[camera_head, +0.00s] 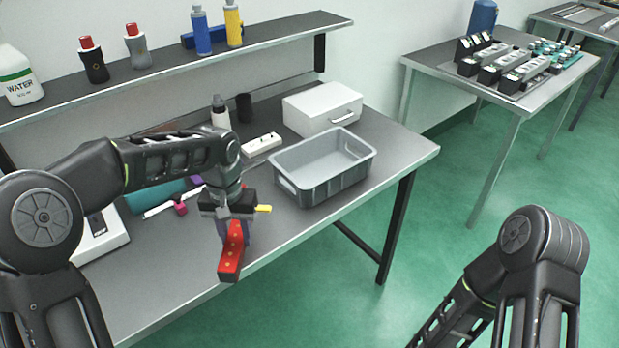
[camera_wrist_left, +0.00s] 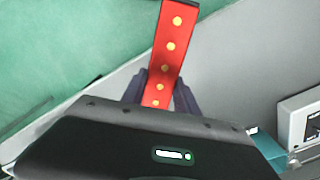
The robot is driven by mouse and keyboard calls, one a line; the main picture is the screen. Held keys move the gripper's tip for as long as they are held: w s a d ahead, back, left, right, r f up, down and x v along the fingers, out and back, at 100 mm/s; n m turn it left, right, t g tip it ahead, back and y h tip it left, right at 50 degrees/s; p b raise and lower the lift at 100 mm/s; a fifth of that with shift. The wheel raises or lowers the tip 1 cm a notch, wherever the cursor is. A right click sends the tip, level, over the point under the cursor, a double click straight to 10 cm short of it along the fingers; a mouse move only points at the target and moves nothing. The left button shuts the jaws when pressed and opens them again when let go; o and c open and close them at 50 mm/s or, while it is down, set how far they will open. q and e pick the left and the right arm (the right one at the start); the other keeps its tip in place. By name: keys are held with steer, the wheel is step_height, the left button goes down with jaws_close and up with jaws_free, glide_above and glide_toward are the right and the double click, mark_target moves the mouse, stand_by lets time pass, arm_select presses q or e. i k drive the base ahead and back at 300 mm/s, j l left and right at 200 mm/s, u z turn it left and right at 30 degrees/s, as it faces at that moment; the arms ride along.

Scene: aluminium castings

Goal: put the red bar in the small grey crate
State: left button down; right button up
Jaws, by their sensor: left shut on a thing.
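The red bar (camera_head: 231,258) has a row of yellow dots along it. My left gripper (camera_head: 234,232) is shut on it, near the table's front edge. In the left wrist view the bar (camera_wrist_left: 168,52) sticks out from between the dark fingers of my left gripper (camera_wrist_left: 160,95). The small grey crate (camera_head: 324,192) stands on the table to the right of the gripper, apart from it, and looks empty. My right arm shows at the lower right of the head view, but its gripper is out of the frame.
A white box with a handle (camera_head: 322,108) stands behind the crate. A white power strip (camera_head: 262,146), a dark bottle (camera_head: 244,108) and a white bottle (camera_head: 220,112) are behind the gripper. A yellow piece (camera_head: 264,208) shows beside the gripper. A shelf (camera_head: 170,68) runs above the table's back.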

mark_target(319, 172)
steer(key=l+z, duration=0.3)
steer(key=z, duration=0.2)
steer(key=i+z, duration=0.1)
steer(key=z, duration=0.45)
steer(key=i+j, duration=0.75)
